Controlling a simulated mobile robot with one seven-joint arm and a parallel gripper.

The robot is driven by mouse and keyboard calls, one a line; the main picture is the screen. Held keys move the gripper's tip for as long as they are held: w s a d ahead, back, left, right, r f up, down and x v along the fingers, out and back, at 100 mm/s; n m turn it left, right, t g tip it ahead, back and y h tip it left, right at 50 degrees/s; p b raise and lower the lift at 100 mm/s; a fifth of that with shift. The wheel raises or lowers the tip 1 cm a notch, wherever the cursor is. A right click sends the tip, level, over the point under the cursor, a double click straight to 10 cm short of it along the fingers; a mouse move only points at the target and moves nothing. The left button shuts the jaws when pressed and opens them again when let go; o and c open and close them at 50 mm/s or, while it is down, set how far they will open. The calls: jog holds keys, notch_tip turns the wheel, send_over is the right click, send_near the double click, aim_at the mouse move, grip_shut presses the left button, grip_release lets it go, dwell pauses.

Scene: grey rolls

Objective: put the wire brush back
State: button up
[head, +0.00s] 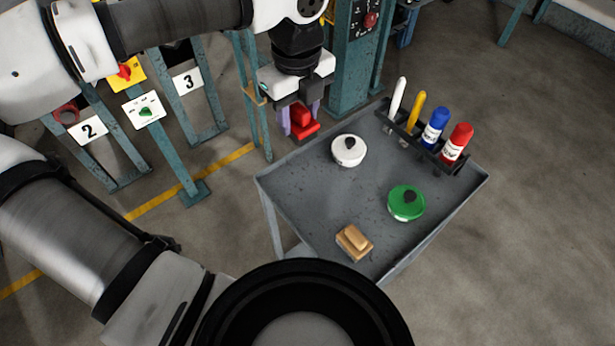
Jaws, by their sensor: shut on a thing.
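My gripper (299,117) hangs near the back left of the grey tray table, above its surface level. It is shut on a red block (302,121) with a flat base and a raised grip. A tan wooden block (354,243) of similar shape lies on the table's near corner. Which of these two is the wire brush I cannot tell; no bristles show. The grey tray table (305,193) has a low rim.
A white round lidded thing (349,152) and a green one (406,204) sit on the table. A dark rack (408,133) along the back right edge holds white, yellow, blue and red items. A teal post (352,65) stands behind. The table's left middle is clear.

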notch_tip(320, 180, down, 20)
jog(key=p, duration=0.2)
jog(key=shift+r+p, duration=0.2)
jog(key=shift+p, duration=0.2)
jog(key=shift+f, duration=0.1)
jog(key=o, duration=1)
jog(key=shift+r, duration=0.2)
